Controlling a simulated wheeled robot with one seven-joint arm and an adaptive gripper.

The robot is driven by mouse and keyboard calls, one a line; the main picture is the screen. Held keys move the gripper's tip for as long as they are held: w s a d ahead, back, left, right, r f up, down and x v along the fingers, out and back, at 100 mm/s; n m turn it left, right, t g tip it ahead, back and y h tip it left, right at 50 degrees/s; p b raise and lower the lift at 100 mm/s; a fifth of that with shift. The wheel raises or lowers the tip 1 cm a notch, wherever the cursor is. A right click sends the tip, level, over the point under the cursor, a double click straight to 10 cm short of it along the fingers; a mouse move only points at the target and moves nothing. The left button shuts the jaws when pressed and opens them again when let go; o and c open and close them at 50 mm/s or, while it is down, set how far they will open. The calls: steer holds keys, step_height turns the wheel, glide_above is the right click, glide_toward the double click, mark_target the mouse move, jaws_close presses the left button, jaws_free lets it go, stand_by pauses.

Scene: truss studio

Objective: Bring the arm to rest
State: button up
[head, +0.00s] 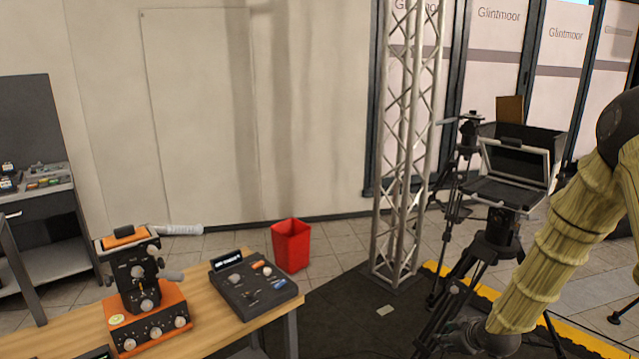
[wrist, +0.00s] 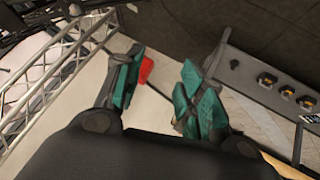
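My arm, in a pale yellow ribbed sleeve, comes down the right side of the head view, its dark lower end near the bottom edge in front of the tripods. In the wrist view my gripper (wrist: 158,90) shows two teal-padded fingers standing apart. Nothing is held between them. The red bin (wrist: 146,72) shows small behind the gap, well beyond the fingertips. The fingertips are hard to make out in the head view.
A wooden table (head: 223,328) at lower left bears an orange-black instrument (head: 145,295) and a dark control box (head: 252,288). A red bin (head: 291,245) stands behind it. A metal truss (head: 403,150) and a tripod-mounted prompter (head: 513,165) stand near my arm. Dark floor lies between.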

steer(key=s+a+f+m+g, duration=0.2)
steer(key=s+a+f, duration=0.1)
steer(key=s+f, duration=0.4)
steer(key=s+a+f+m+g, duration=0.1)
steer(key=s+a+f, duration=0.3)
steer(key=s+f, duration=0.3)
steer(key=s+a+f+m+g, duration=0.1)
steer(key=s+a+f+g, duration=0.1)
steer(key=s, duration=0.8)
steer(key=s+a+f+m+g+b, duration=0.1)
steer(key=s+f, duration=0.3)
steer(key=s, duration=0.7)
steer(key=s+a+f+m+g+h, duration=0.1)
steer(key=s+a+f+m+g, duration=0.1)
steer(key=s, duration=0.8)
steer(key=shift+s+a+f+m+g+b, duration=0.3)
steer(key=shift+s+a+f+m+b, duration=0.1)
steer(key=shift+f, duration=0.35)
